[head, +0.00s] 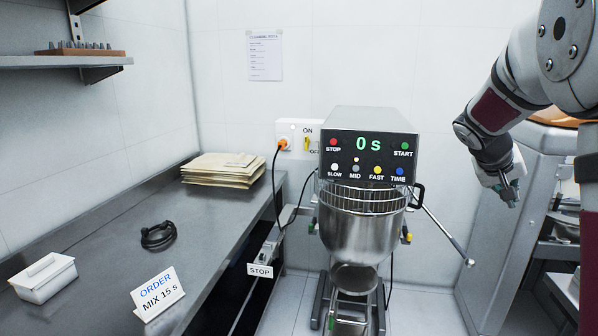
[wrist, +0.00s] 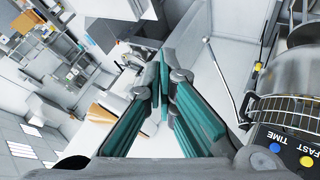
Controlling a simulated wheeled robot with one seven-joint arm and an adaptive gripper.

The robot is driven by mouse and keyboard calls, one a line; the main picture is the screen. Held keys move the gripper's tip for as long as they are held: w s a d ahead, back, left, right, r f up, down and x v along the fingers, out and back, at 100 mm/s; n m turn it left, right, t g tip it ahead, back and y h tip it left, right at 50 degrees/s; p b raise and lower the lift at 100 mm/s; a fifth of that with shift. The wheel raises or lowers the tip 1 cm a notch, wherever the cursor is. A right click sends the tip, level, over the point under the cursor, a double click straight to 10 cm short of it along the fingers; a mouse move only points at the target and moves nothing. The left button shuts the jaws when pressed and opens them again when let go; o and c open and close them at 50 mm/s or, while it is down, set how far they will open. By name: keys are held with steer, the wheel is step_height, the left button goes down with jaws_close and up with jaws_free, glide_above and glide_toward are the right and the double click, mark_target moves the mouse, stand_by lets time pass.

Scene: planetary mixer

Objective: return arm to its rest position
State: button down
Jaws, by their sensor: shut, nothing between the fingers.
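My gripper (head: 510,192) hangs at the right of the head view, right of the mixer and apart from it. In the wrist view its teal fingers (wrist: 161,88) meet at the tips, shut and empty. The planetary mixer (head: 365,145) stands in the middle of the head view, its green display reading 0 s. Its steel bowl (head: 362,240) sits below the panel with a wire guard over it. In the wrist view the mixer's panel (wrist: 290,150) shows at the lower right, with the FAST and TIME buttons.
A steel counter (head: 110,225) runs along the left, with an order card (head: 158,293) reading MIX 15 s, a white box (head: 43,279), a coiled black cable (head: 158,236) and stacked sacks (head: 222,169). A lever (head: 445,235) juts out right of the bowl. A grey cabinet (head: 510,235) stands at the right.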

steer(key=s+a+f+n+t+y+b, duration=0.1)
steer(key=s+a+y, duration=0.3)
steer(key=s+a, duration=0.8)
steer(key=s+a+f+n+t+y+b, duration=0.1)
steer(key=s+a+n+y, duration=0.3)
steer(key=s+a, duration=0.9)
steer(key=a+f+b, duration=0.1)
steer(key=a, duration=0.4)
steer(key=shift+s+a+f+y, duration=0.15)
steer(key=shift+a+f+y, duration=0.15)
steer(key=shift+a, duration=0.05)
